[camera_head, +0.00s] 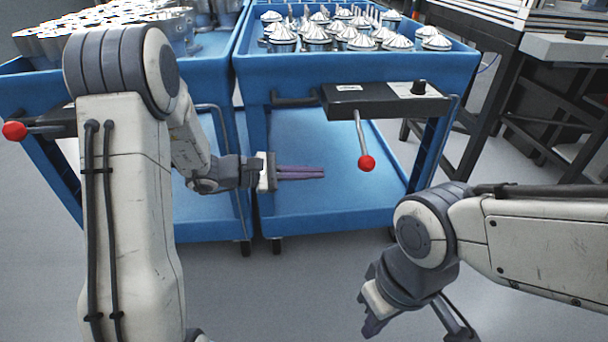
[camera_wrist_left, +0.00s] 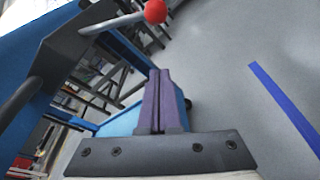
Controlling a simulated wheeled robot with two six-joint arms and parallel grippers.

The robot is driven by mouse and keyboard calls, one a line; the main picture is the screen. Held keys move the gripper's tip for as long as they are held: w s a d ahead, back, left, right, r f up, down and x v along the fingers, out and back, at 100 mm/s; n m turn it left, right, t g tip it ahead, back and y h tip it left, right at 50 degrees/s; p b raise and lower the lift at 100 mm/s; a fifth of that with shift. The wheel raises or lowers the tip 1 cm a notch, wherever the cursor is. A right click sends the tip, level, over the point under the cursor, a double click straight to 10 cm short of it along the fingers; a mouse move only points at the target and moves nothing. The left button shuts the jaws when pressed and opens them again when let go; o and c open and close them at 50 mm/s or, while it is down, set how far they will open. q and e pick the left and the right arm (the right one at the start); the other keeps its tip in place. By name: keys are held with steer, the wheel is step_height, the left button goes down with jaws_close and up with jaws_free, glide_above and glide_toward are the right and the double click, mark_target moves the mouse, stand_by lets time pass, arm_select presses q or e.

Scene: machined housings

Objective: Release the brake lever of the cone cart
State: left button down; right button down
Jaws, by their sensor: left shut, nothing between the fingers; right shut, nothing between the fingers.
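The cone cart (camera_head: 355,72) is blue and carries several silver cones (camera_head: 345,35) on its top tray. Its brake lever (camera_head: 361,136) is a metal rod with a red ball (camera_head: 366,163), hanging down from a dark box (camera_head: 385,102) on the cart's front. The lever and ball also show at the top of the left wrist view (camera_wrist_left: 154,12). My left gripper (camera_head: 322,174) is shut and empty, left of the red ball and apart from it. Its fingers (camera_wrist_left: 157,100) are together in the wrist view. My right gripper (camera_head: 368,328) is shut and empty, low at the front.
A second blue cart (camera_head: 215,45) with silver cylindrical parts stands at the left, with its own red-ball lever (camera_head: 14,131). A dark-framed bench (camera_head: 520,50) stands at the right. Grey floor lies open in front of the carts.

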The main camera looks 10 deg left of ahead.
arm_select(q)
steer(key=w+d+r+b, duration=0.1)
steer(key=d+b, duration=0.1)
steer(key=d, duration=0.5)
steer(key=shift+d+r, duration=0.2)
steer(key=shift+r, duration=0.2)
step_height(320, 180, up, 13)
steer(key=s+n+g+p, duration=0.1)
steer(key=n+g+p, duration=0.2)
steer(key=p, duration=2.2)
steer(key=shift+s+d+n+h, duration=0.25)
steer(key=shift+s+n+h, duration=0.15)
steer(key=shift+n, duration=2.2)
